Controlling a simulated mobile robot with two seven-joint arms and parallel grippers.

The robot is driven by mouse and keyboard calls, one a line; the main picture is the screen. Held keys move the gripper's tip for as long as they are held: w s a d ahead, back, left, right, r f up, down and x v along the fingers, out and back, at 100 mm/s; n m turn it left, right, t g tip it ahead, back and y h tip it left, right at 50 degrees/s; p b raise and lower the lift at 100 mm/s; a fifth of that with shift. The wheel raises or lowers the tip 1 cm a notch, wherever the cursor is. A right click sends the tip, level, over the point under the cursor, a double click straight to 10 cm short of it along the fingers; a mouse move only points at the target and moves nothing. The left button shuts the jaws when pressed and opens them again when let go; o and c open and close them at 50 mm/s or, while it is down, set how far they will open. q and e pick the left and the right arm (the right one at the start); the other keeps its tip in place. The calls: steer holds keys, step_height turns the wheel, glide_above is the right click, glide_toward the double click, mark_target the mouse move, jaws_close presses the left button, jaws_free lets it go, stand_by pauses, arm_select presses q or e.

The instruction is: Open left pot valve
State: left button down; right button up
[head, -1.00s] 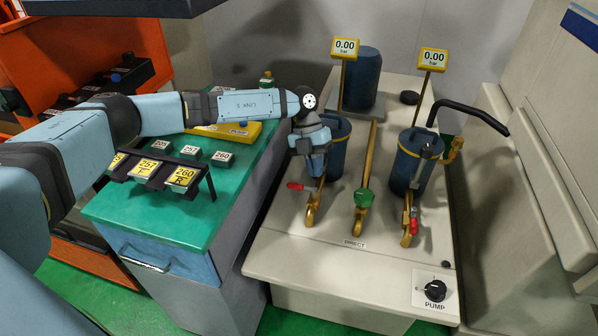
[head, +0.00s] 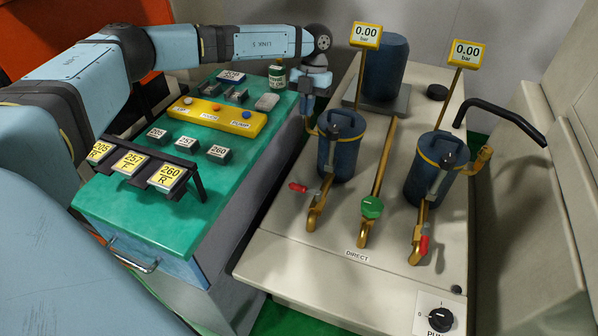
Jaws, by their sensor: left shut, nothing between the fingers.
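The left pot (head: 338,158) is a blue cylinder with a yellow band, standing on the pale bench. Its valve sits on the brass pipe in front, and the red valve handle (head: 298,187) points left, across the pipe. My left gripper (head: 308,118) points down at the upper left of the left pot, behind the red handle and apart from it. It is shut and empty. I cannot tell whether it touches the pot's rim. My right gripper is not in view.
The right pot (head: 432,175) has its own red handle (head: 424,246). A green knob (head: 372,207) is on the middle pipe. A green-topped cabinet (head: 130,217) with labelled blocks stands left. Gauges (head: 366,35) rise behind. A PUMP dial (head: 440,319) is at front right.

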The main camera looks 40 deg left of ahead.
arm_select(q)
glide_toward(305, 192)
steer(key=a+f, duration=0.3)
steer(key=f, duration=0.3)
steer(key=shift+a+f, duration=0.3)
steer(key=shift+f, duration=0.05)
steer(key=shift+d+p, duration=0.1)
steer(key=shift+p, duration=0.2)
